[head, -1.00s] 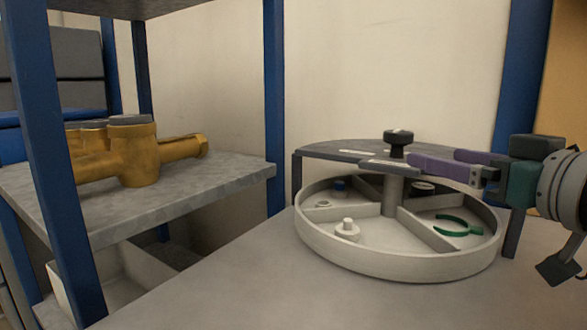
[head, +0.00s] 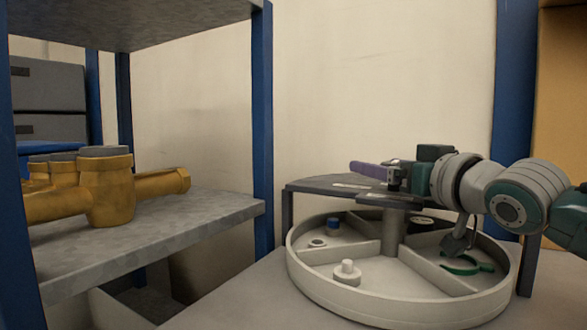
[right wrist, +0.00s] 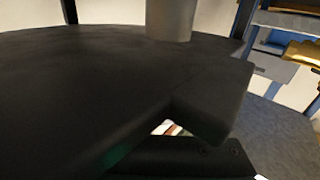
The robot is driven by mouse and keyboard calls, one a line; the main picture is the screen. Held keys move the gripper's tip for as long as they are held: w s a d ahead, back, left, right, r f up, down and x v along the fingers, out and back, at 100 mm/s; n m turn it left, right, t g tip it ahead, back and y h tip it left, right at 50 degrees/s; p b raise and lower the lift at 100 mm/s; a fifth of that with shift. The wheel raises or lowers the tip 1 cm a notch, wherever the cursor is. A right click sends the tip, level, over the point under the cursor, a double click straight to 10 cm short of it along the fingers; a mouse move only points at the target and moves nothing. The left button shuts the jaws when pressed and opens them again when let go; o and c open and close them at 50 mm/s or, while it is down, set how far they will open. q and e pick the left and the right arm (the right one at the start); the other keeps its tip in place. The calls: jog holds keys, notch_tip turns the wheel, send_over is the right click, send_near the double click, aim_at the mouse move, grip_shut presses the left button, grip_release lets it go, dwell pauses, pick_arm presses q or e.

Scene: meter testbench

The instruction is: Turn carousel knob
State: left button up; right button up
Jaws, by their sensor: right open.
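The carousel (head: 305,270) is a round, pale tray with divided compartments and a central post (head: 394,230). A dark, partly round cover (head: 320,184) lies over its back part. The black knob (head: 395,177) on top of the post is mostly hidden by my right gripper (head: 378,171), so contact is unclear. The gripper is open at knob height, with a purple finger pointing left past the knob. In the right wrist view a large dark surface fills most of the picture, with a grey cylinder at its top edge. My left gripper is not in view.
The carousel holds a white knobbed part (head: 347,272), a blue-topped part (head: 333,226) and a green clip-like part (head: 466,266). A shelf (head: 200,220) with brass pipe fittings (head: 108,190) and blue posts stands at the left.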

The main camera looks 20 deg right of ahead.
jog(key=shift+w, duration=0.15)
jog(key=shift+c, duration=0.2)
jog(key=c, duration=1.3)
jog(key=shift+r+h+p, duration=0.15)
jog(key=shift+h+p, duration=0.15)
jog(key=shift+h, duration=0.1)
jog(key=shift+d+m+h+p, duration=0.1)
jog(key=shift+m+h+p, duration=0.3)
jog(key=shift+m, duration=0.2)
jog(key=o, duration=1.3)
jog(key=shift+o, duration=0.2)
